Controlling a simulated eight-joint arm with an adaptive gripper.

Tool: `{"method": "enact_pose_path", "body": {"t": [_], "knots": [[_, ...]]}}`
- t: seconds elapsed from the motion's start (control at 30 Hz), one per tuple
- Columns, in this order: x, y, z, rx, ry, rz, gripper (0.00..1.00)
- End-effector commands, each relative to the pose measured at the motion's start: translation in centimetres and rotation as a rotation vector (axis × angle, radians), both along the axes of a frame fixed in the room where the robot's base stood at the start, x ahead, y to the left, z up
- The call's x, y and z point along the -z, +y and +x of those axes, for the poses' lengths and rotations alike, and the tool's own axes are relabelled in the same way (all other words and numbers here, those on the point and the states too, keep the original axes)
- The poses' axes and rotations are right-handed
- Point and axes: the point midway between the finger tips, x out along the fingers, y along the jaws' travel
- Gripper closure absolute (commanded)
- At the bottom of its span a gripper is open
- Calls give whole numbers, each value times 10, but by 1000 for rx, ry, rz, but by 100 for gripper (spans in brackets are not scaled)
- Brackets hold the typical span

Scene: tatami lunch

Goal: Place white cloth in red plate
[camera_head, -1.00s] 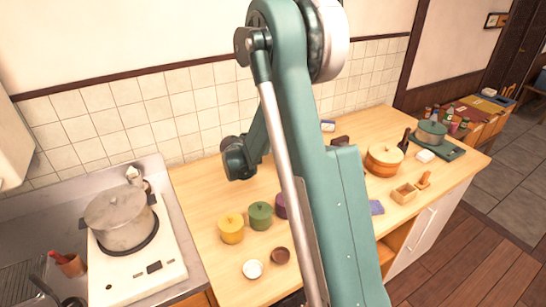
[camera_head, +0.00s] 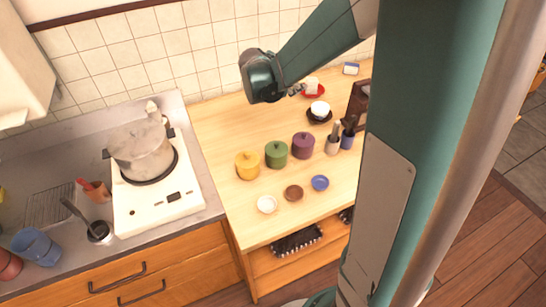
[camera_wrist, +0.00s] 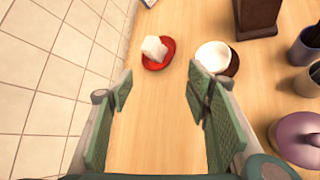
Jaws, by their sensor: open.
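The red plate (camera_wrist: 168,46) lies on the wooden counter near the tiled wall, ahead of my gripper in the wrist view. A small white lump (camera_wrist: 154,48), which looks like the white cloth, rests on the red plate. In the head view the red plate (camera_head: 321,94) and the white lump (camera_head: 312,85) show right of my wrist. My gripper (camera_wrist: 160,88) is open, with bare counter between its green fingers. The fingers are apart from the plate and the white lump. In the head view the fingers are too small to make out clearly.
A dark brown block (camera_wrist: 257,18) and a purple pot (camera_wrist: 299,138) stand farther right. The tiled wall (camera_wrist: 55,60) is close on the left.

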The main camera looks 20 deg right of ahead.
Motion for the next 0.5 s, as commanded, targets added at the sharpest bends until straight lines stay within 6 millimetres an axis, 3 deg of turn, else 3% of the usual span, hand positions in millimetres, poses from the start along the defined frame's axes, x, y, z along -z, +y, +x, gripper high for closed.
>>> {"method": "enact_pose_path", "body": {"t": [0.5], "knots": [[-33, 59, -79, 160, -224, 328, 51]]}}
